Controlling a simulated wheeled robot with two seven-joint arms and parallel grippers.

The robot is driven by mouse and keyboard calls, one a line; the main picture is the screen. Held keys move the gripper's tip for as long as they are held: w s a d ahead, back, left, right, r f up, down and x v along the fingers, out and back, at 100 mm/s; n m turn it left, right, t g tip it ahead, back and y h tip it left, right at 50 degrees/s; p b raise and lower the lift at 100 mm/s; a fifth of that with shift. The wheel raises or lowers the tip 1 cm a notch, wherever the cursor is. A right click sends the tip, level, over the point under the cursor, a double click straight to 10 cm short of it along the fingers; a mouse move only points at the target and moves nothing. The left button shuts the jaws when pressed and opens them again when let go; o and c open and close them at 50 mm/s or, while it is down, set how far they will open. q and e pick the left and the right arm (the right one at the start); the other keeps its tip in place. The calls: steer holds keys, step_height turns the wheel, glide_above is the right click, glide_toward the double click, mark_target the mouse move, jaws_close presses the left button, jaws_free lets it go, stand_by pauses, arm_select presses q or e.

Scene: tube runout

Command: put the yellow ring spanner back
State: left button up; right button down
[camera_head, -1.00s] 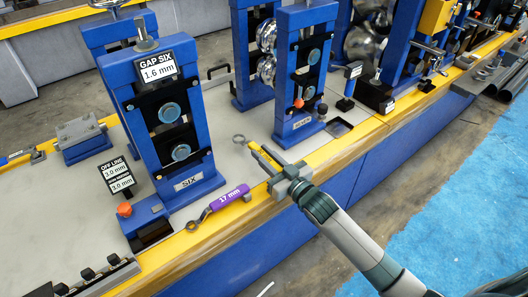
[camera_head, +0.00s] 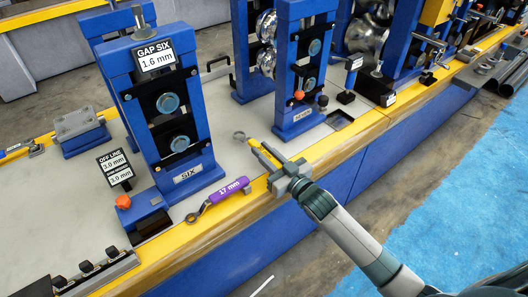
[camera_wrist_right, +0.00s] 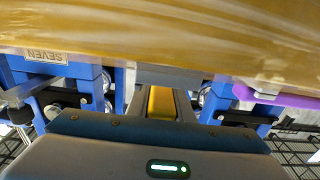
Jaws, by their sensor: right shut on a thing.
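The yellow ring spanner (camera_head: 261,152) is in my right gripper (camera_head: 280,172), at the front edge of the bench. Its grey ring end (camera_head: 239,136) points away from the gripper, over the grey bench top between the two blue roll stands. I cannot tell whether the spanner touches the bench. In the right wrist view the yellow handle (camera_wrist_right: 162,102) lies between the fingers, which are shut on it. My left gripper is not in view.
A purple 17 mm spanner (camera_head: 232,187) lies left of my right gripper by the yellow edge (camera_head: 215,213). Blue stand SIX (camera_head: 187,178) is behind it. Another blue stand (camera_head: 296,125) rises behind the gripper. Grey bench top is clear between the stands.

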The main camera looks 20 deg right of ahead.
steer(key=shift+f+b, duration=0.5)
steer(key=shift+f, duration=0.5)
steer(key=c, duration=1)
jaws_free()
steer(key=shift+s, duration=0.1)
steer(key=shift+p+v, duration=1.35)
steer(key=shift+v, duration=1.55)
